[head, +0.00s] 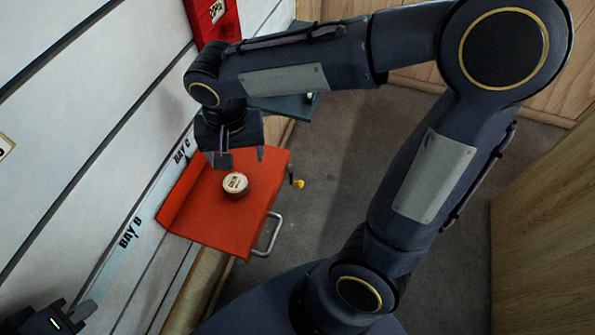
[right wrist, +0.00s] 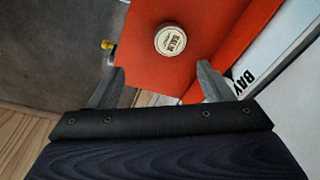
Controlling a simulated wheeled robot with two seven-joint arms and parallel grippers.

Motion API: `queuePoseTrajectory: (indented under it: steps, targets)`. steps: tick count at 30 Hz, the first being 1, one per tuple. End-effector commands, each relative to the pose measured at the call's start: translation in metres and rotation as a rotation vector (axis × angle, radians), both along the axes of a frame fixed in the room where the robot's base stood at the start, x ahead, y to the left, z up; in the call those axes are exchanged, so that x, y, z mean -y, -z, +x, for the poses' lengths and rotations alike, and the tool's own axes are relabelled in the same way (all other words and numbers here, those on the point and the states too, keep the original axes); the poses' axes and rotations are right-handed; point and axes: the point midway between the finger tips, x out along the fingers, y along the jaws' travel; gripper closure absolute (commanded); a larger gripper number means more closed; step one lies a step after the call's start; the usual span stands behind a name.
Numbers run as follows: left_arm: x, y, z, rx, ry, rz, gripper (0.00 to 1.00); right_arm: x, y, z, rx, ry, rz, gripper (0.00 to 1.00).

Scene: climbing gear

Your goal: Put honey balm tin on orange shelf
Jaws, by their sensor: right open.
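The honey balm tin (head: 235,185), a small round tin with a pale "BALM" label, sits label up on the orange shelf (head: 205,215). In the right wrist view the tin (right wrist: 170,39) lies beyond the fingertips, between their lines, with the orange shelf (right wrist: 205,22) around it. My right gripper (head: 241,158) is open and empty near the tin, apart from it; its open fingers also show in the right wrist view (right wrist: 160,75). My left gripper (head: 62,318) is at the lower left corner, partly cut off, and its jaw opening is unclear.
The shelf is fixed to a slatted white wall with a rail (head: 150,205) marked BAY B and BAY C. A metal handle (head: 273,235) and a yellow knob (head: 298,184) are at its right edge. A teal shelf (head: 285,106) and a red box (head: 212,20) are further back.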

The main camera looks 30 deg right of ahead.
Motion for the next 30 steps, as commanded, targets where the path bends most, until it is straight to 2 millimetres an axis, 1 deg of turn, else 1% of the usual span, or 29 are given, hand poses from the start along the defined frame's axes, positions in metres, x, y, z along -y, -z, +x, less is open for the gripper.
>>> queuePoseTrajectory:
  steps: [1,3,6,10,12,15,18,21,30]
  targets:
    - [0.0,0.0,0.0,0.0,0.0,0.0,1.0,0.015,-0.006,-0.01,0.014,-0.007,0.027,0.27]
    - [0.0,0.0,0.0,0.0,0.0,0.0,1.0,0.032,-0.012,-0.025,0.035,-0.037,0.068,0.27]
    - [0.0,0.0,0.0,0.0,0.0,0.0,1.0,0.052,-0.017,-0.05,0.079,-0.085,0.129,0.27]
    - [0.0,0.0,0.0,0.0,0.0,0.0,1.0,0.07,-0.019,-0.082,0.163,-0.145,0.193,0.27]
    - [0.0,0.0,0.0,0.0,0.0,0.0,1.0,0.076,-0.018,-0.097,0.218,-0.175,0.219,0.27]
    - [0.0,0.0,0.0,0.0,0.0,0.0,1.0,0.08,-0.017,-0.114,0.297,-0.216,0.241,0.27]
    - [0.0,0.0,0.0,0.0,0.0,0.0,1.0,0.081,-0.015,-0.126,0.362,-0.246,0.249,0.27]
    - [0.0,0.0,0.0,0.0,0.0,0.0,1.0,0.081,-0.013,-0.132,0.406,-0.268,0.25,0.27]
    - [0.0,0.0,0.0,0.0,0.0,0.0,1.0,0.08,-0.012,-0.135,0.425,-0.282,0.249,0.27]
